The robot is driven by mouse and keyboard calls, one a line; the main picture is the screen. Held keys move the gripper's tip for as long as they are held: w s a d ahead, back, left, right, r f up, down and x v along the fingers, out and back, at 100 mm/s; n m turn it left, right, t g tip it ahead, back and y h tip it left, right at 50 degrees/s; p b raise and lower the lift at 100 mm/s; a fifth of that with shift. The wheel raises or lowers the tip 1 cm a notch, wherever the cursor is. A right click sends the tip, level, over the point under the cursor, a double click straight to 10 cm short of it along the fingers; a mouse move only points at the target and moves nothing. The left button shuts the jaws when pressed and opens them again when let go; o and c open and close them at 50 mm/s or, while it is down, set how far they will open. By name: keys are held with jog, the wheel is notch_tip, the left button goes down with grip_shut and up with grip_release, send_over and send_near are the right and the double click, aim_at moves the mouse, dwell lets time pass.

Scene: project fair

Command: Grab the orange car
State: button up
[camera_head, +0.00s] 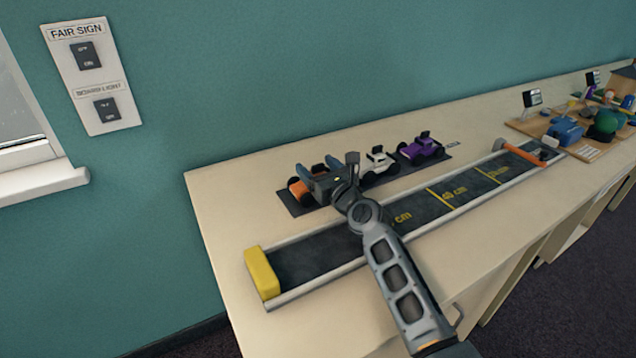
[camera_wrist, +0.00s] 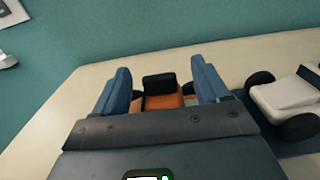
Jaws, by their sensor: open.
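The orange car (camera_head: 301,189) stands at the left end of a dark mat (camera_head: 297,208) on the table, partly hidden behind my gripper. In the wrist view the orange car (camera_wrist: 164,101) shows an orange body, a black upright block and dark wheels. My gripper (camera_head: 321,168) is at the car, with its blue fingers apart. In the wrist view my gripper (camera_wrist: 160,80) has one finger on each side of the car's body. I cannot tell whether the fingers touch it.
A white car (camera_head: 379,163) stands just right of the orange one, with a purple car (camera_head: 423,149) beyond it. A marked track (camera_head: 325,258) with a yellow end block (camera_head: 262,272) runs in front. Boards with small items fill the table's far right. A wall is behind.

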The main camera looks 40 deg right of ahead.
jog(key=shift+f, duration=0.1)
jog(key=c, duration=1.2)
